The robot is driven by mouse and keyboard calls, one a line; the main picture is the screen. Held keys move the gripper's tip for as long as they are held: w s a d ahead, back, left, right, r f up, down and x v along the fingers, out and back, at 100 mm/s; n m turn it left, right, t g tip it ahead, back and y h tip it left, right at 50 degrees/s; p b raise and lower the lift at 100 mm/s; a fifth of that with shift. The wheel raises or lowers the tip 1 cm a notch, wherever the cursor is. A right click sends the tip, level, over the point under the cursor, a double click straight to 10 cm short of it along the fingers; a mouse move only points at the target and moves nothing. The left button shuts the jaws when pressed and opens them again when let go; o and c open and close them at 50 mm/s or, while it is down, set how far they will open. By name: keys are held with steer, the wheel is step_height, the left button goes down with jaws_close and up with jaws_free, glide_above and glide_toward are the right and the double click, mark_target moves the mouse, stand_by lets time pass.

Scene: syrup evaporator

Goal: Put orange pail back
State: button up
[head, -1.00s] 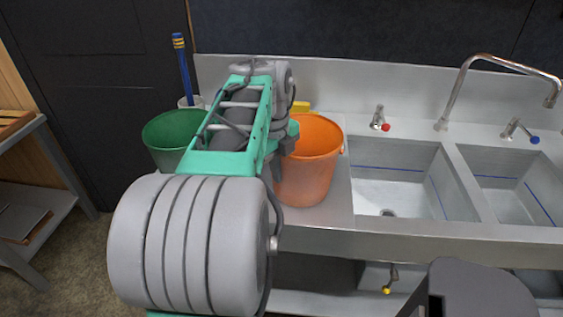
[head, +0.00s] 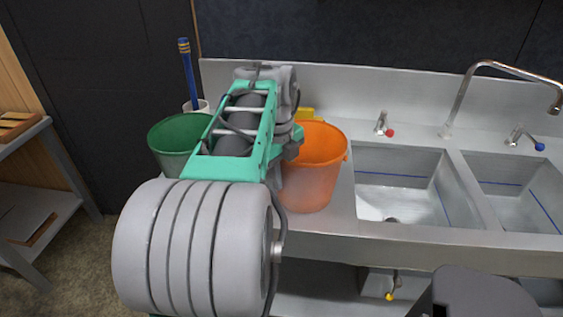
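The orange pail (head: 318,172) stands upright on the steel counter, left of the sinks, in the head view. My arm reaches over the counter in front of the pail's left side and covers part of it. My gripper is hidden behind my own arm, so I cannot see its fingers or whether it touches the pail.
A green pail (head: 176,140) stands left of my arm. A blue-handled brush (head: 188,75) stands in a white holder (head: 196,106) behind it. Something yellow (head: 307,113) lies behind the orange pail. Two sink basins (head: 400,185) and a tall faucet (head: 462,95) are to the right.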

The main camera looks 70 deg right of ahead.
step_height(320, 180, up, 12)
steer(key=a+p, duration=0.1)
steer(key=p, duration=0.4)
steer(key=w+a+f+n+t+h, duration=0.1)
steer(key=w+a+f+n, duration=0.2)
steer(key=w+a+n, duration=0.6)
steer(key=w+a+f+n, duration=0.4)
steer(key=w+a+n, duration=0.2)
steer(key=w+n, duration=0.4)
steer(key=a+f+n+t+y, duration=0.1)
steer(key=a+f+n, duration=0.3)
steer(key=a+n, duration=0.7)
steer(key=w+a+f+n+t+y, duration=0.1)
steer(key=a+f+n, duration=0.3)
steer(key=a+n, duration=0.7)
steer(key=shift+w+a+t, duration=0.2)
steer(key=shift+a+t, duration=0.3)
steer(key=shift+a, duration=0.45)
steer(key=shift+f, duration=0.1)
